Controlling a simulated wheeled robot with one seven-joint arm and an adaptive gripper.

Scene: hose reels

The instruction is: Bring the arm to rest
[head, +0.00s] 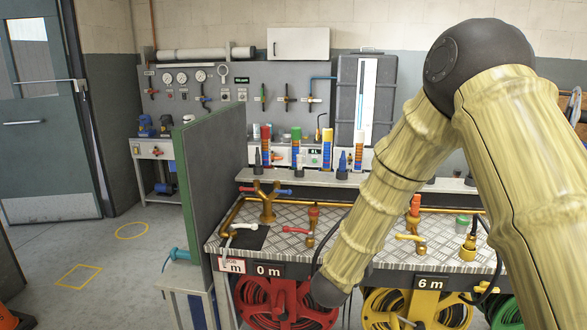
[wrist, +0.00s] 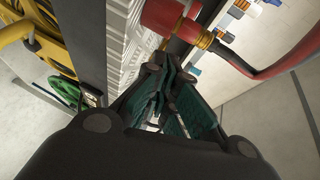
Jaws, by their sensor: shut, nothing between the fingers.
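My arm reaches in from the right in the head view, bent at a dark joint at the top, with its lower link slanting down to the left in front of the bench (head: 375,255). My gripper is hidden in the head view. In the wrist view my gripper (wrist: 172,92) has its dark green fingers drawn together with nothing held. A red fitting (wrist: 172,18) with a red hose (wrist: 262,68) shows just beyond the fingers; I cannot tell whether they touch.
A red hose reel (head: 275,300) and a yellow hose reel (head: 385,305) sit under the bench, close to my lower link. Valves and taps stand on the bench top. A green partition (head: 212,180) stands at its left end. The floor at the left (head: 110,265) is mostly clear.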

